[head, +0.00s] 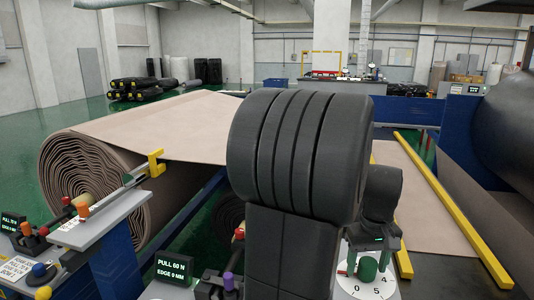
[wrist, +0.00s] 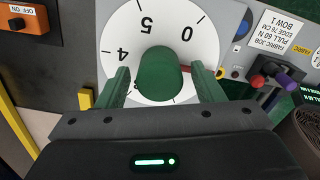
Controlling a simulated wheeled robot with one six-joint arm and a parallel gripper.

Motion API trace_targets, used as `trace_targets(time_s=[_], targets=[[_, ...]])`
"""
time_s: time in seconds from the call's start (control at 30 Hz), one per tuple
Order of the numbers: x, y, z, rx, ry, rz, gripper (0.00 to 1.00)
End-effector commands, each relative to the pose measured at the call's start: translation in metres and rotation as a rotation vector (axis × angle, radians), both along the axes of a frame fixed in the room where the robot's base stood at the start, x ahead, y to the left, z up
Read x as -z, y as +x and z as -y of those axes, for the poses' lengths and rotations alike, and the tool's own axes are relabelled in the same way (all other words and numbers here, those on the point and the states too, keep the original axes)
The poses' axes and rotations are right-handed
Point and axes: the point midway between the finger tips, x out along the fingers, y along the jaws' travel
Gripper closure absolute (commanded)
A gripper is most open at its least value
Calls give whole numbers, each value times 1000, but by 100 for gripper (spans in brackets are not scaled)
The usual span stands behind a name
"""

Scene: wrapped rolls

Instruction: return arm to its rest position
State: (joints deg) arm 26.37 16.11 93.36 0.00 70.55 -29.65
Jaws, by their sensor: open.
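My gripper (wrist: 158,67) is open, with its two green fingers on either side of a green knob (wrist: 163,82) in the wrist view. I cannot tell whether the fingers touch the knob. The knob stands on a white round dial (wrist: 148,28) with numbers and a red pointer mark at its right. In the head view my gripper (head: 373,243) points down at the same knob (head: 368,269) and dial (head: 354,286). My dark arm rises in front of the camera and hides much of the middle.
An orange switch box (wrist: 28,20) and a small panel with red and purple knobs (wrist: 275,75) flank the dial. A large beige fabric roll (head: 90,185) lies at left. Yellow rails (head: 455,218) and a big dark roller (head: 506,125) stand at right. Green floor is open at far left.

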Motion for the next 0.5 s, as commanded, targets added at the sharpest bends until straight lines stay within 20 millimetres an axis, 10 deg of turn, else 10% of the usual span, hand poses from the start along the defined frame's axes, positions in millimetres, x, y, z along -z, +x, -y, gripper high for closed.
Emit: trace_targets(time_s=[0.5], targets=[[0,0,2,414,-1,2,39]])
